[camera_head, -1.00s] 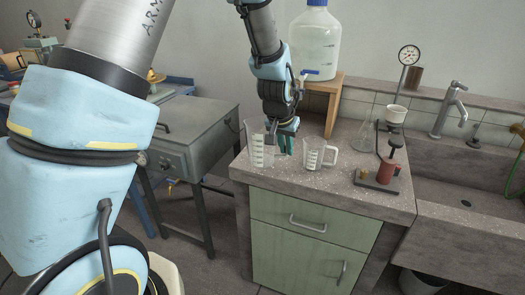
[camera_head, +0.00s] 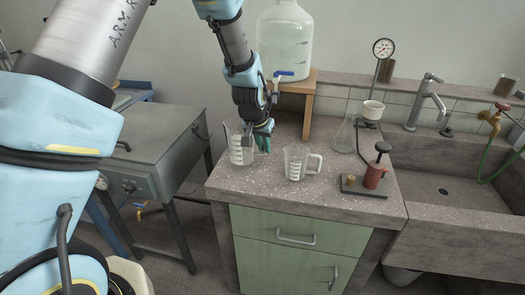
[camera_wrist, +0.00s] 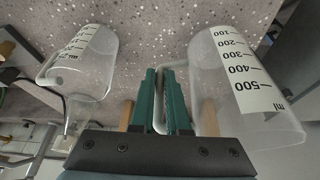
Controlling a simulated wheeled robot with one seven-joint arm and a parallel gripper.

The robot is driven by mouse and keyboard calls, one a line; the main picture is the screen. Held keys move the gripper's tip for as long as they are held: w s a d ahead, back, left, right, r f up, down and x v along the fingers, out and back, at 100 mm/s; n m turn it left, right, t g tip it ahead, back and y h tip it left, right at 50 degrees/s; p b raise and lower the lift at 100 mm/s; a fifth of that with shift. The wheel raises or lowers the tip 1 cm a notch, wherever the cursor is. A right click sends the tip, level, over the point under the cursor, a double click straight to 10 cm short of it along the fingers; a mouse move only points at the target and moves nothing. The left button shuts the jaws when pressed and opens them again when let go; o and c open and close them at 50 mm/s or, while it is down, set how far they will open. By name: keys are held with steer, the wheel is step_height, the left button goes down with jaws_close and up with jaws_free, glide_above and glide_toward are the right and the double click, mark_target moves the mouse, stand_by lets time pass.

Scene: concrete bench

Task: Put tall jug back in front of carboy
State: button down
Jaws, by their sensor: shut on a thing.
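The tall jug (camera_head: 240,150) is clear, with a white scale. It is upright over the left part of the bench top, and I cannot tell whether its base touches. My gripper (camera_head: 262,136) is at its right side, shut on its handle. In the wrist view the green fingers (camera_wrist: 163,100) close around the handle, and the tall jug's body (camera_wrist: 209,80) is at the right. The carboy (camera_head: 284,42), large and translucent with a blue tap, stands behind on a wooden stand (camera_head: 309,100).
A short clear jug (camera_head: 298,163) stands to the right, its handle facing right; it also shows in the wrist view (camera_wrist: 82,68). A glass flask (camera_head: 345,136) and a red device on a dark base (camera_head: 373,177) stand further right. Bench top (camera_head: 265,182) is bare in front.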

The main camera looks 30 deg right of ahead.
steer(key=shift+f, duration=1.3)
steer(key=shift+f, duration=0.1)
steer(key=c, duration=0.9)
jaws_free()
steer(key=shift+r, duration=0.2)
steer(key=b+v, duration=0.3)
steer(key=v, duration=0.8)
steer(key=shift+s+a+r, duration=0.15)
steer(key=shift+s+r, duration=0.05)
steer(key=shift+r, duration=0.15)
steer(key=w+a+n+y, duration=0.1)
steer(key=w+a+n, duration=0.25)
steer(key=a, duration=0.85)
steer(key=s+a+n+y, duration=0.1)
steer(key=s+a+n, duration=0.2)
steer(key=a, duration=1)
steer(key=s+a+n+g+y, duration=0.1)
steer(key=s+a+n, duration=0.2)
steer(key=a, duration=1)
steer(key=shift+r, duration=0.4)
